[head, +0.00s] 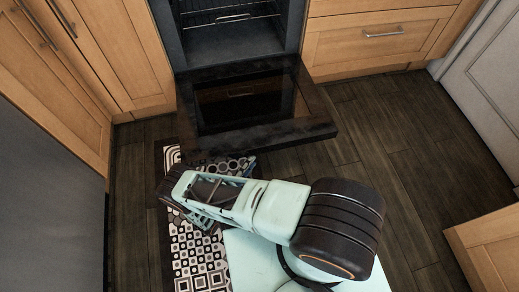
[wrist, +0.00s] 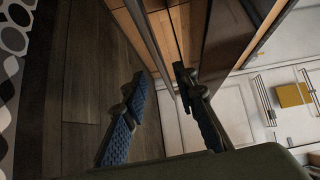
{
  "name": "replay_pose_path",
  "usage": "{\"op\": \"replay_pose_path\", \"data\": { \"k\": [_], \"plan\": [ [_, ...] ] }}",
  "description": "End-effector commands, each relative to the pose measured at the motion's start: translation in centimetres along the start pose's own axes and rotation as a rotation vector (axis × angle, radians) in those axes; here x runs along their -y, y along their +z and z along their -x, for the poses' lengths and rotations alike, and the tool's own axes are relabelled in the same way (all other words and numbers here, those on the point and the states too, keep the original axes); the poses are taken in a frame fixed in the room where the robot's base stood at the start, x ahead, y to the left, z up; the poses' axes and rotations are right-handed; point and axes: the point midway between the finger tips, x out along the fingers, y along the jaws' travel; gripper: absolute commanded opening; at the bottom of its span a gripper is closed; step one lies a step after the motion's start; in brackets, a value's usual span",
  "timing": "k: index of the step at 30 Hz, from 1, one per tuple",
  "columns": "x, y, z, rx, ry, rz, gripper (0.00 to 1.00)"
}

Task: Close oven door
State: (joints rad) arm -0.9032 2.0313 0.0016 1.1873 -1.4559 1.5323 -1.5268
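The oven door (head: 262,138) is folded down, roughly level, in front of the open oven (head: 232,38). It is dark with a glass panel. My arm reaches up from the bottom of the head view, its far end just in front of the door's near left corner. In the wrist view, my gripper (wrist: 158,82) has its two blue-padded fingers spread apart with nothing seen between them. A dark panel edge, which looks like the door (wrist: 222,45), lies just beyond the right finger. I cannot tell whether they touch. The fingertips are not clear in the head view.
Wooden cabinets (head: 95,45) stand left of the oven and wooden drawers (head: 375,45) right of it. A black and white patterned rug (head: 195,262) lies below my arm. Dark wood floor (head: 400,130) is clear to the right. A wooden cabinet corner (head: 490,245) juts in at lower right.

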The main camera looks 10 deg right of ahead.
Motion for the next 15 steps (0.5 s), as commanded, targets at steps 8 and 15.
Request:
{"op": "replay_pose_path", "data": {
  "k": [8, 15],
  "plan": [
    [0.0, -0.1, -5.4, -0.003, -0.001, -0.001, 0.26],
    [0.0, 0.0, -7.7, -0.002, 0.001, -0.001, 0.26]
  ]
}}
